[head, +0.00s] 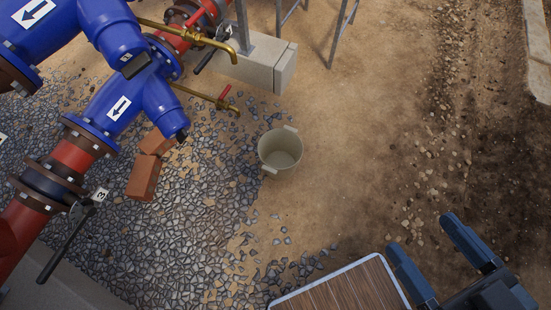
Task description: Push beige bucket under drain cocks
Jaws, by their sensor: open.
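The beige bucket (281,149) stands upright on the ground near the middle of the head view, at the edge of the gravel. It looks empty and has a lug on each side of its rim. Two brass drain cocks, an upper one (203,35) and a lower one (212,99) with a red handle, stick out from the pipes to the upper left of the bucket. The bucket is apart from both spouts. My gripper (430,258) is at the lower right, open and empty, well away from the bucket.
Blue and red flanged pipes (118,108) fill the left. A concrete block (258,64) with metal legs stands behind. A wood-topped surface (345,290) is at the bottom. Bare dirt right of the bucket is clear.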

